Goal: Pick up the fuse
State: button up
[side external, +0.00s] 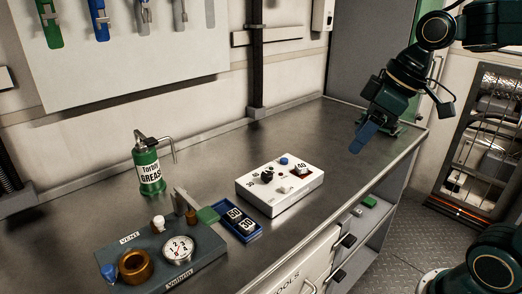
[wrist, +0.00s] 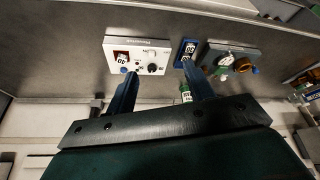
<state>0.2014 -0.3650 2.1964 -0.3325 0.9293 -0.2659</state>
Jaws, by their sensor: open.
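A white box (side external: 286,203) with knobs stands on the steel bench. A dark fuse marked 40 (side external: 301,168) sits in a brown-red socket on it; the fuse also shows in the wrist view (wrist: 121,58). A blue tray (side external: 254,236) beside the box holds two more fuses, one nearer the back (side external: 234,214) and one nearer the front (side external: 244,225). My gripper (side external: 364,138) is open and empty, raised above the bench to the right of the box. In the wrist view, its blue fingers (wrist: 160,70) are apart, with the box and tray beyond them.
A green grease can (side external: 150,172) stands at the left back. A grey valve panel (side external: 205,252) with a gauge, brass ring and knobs lies front left. The bench's front edge is close to the box, with drawers below. The bench right of the box is clear.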

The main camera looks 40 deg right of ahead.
jog(key=w+d+f+n+g+y, duration=0.15)
jog(key=w+d+n, duration=0.4)
jog(key=w, duration=0.55)
jog(key=w+d+f+n+y, duration=0.35)
jog(key=w+d+f, duration=0.25)
jog(key=d, duration=0.4)
send_over(302, 165)
jog(key=s+d, duration=0.2)
jog(key=d, duration=0.1)
jog(key=shift+g+h, duration=0.25)
jog(key=shift+h, duration=0.15)
jog(key=shift+w+f, duration=0.2)
jog(key=shift+f, duration=3.65)
jog(key=shift+x, duration=2.6)
jog(key=shift+w, duration=0.1)
